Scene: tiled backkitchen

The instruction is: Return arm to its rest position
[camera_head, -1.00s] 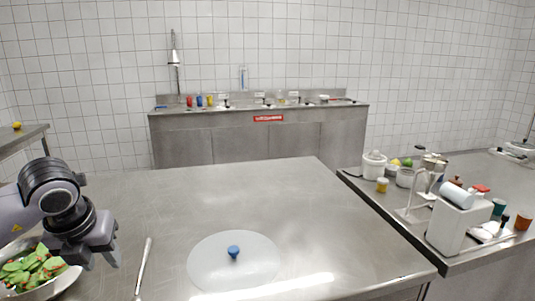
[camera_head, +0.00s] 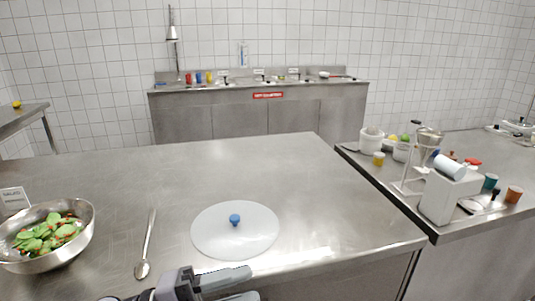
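My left gripper (camera_head: 247,283) is at the bottom edge of the head view, left of centre, with its fingers pointing right. The two fingers are apart and I see nothing between them. It is in front of the table's near edge, below the clear round lid (camera_head: 205,232) with a blue knob. The rest of my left arm is mostly cut off by the frame. My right gripper is not in view.
A steel bowl (camera_head: 84,236) of salad stands at the left of the steel table (camera_head: 250,165), with a spoon (camera_head: 147,240) beside it. A side counter with a white dispenser (camera_head: 440,195) and jars is at the right. The table's far half is clear.

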